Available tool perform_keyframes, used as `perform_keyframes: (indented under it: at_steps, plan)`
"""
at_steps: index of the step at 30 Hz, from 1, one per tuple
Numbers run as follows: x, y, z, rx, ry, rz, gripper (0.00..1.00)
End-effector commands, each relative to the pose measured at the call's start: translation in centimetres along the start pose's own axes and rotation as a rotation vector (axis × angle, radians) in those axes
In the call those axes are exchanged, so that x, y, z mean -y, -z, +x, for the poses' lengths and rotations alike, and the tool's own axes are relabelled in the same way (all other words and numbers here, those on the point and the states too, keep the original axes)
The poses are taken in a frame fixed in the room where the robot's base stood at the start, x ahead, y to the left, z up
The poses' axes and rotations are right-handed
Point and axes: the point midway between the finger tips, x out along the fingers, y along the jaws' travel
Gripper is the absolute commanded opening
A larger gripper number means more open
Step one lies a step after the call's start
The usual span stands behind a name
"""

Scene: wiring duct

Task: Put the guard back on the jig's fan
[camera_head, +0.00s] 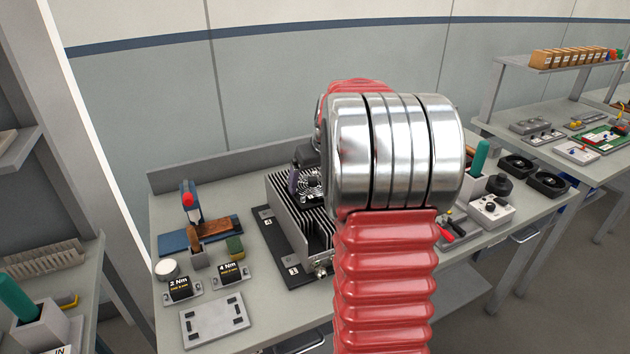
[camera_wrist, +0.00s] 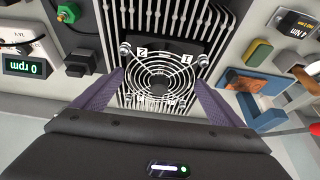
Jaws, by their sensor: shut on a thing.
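The guard (camera_wrist: 158,70), a round grille of wire rings with corner eyelets, is between the two purple fingers of my gripper (camera_wrist: 160,80) in the wrist view. The gripper is shut on it. Behind the guard is the jig (camera_head: 285,222), a silver finned block on a dark base with number labels. A dark area shows through the rings; I cannot tell how much is the fan. In the head view the guard (camera_head: 312,186) shows over the fins, partly hidden by my arm. Whether it touches the fan or hovers above is unclear.
Left of the jig are a brown and blue tool stand (camera_head: 212,232), two torque blocks (camera_head: 181,287) and a grey plate (camera_head: 214,319). Right are black fans (camera_head: 548,181) and a control box (camera_head: 491,211). The wrist view shows an rpm display (camera_wrist: 36,68).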

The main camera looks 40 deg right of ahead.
Motion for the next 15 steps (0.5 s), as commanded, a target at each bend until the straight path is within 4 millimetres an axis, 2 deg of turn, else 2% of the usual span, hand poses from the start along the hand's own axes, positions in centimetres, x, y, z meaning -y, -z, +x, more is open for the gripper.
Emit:
perform_keyframes:
  at_steps: [15]
  plan:
    - [-0.01,-0.32,0.83,-0.001,0.0,0.0,0.67]
